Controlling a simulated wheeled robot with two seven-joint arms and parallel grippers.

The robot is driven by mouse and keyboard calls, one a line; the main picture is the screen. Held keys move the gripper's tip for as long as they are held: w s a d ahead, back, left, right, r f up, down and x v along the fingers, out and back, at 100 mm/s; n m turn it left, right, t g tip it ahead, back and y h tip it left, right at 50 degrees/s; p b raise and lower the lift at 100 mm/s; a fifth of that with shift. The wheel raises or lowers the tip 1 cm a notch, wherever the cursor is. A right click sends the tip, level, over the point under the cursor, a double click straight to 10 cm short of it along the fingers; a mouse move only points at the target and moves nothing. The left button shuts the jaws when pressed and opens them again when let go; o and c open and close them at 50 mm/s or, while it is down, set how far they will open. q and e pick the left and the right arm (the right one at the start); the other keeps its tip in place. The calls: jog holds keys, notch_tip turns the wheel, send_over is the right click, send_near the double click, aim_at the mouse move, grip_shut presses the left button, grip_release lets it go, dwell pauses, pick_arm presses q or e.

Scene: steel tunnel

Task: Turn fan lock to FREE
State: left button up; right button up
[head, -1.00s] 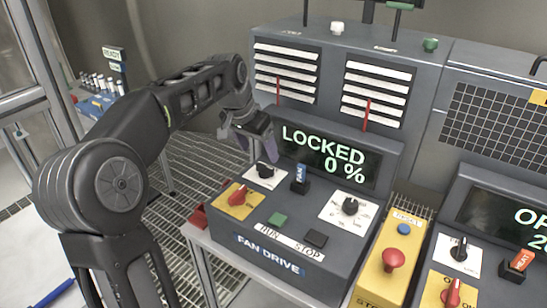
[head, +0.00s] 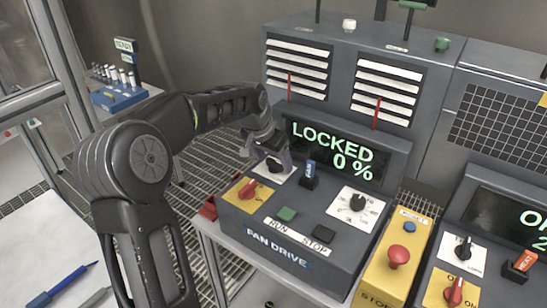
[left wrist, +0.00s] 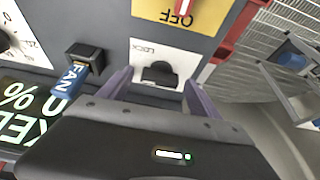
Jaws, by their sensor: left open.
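The fan drive console (head: 275,248) has a display (head: 340,152) reading LOCKED 0 %. The black lock knob (head: 275,166) sits on a white plate at the console's back left, partly covered by my gripper. In the left wrist view the lock knob (left wrist: 160,73) is on a plate marked LOCK. My left gripper (head: 269,156) is open just above the knob. Its purple fingers lie to either side of the knob in the left wrist view; I cannot tell whether they touch it. My right gripper is not in view.
A blue FAN switch (head: 309,174) stands close to the right of the knob. A red knob (head: 248,189) on a yellow plate is in front. A white dial plate (head: 356,206), a green button (head: 287,214) and a yellow box with a red button (head: 399,255) lie further right.

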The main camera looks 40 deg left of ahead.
pick_arm(q)
jog(key=shift+c, duration=0.3)
jog(key=c, duration=1.3)
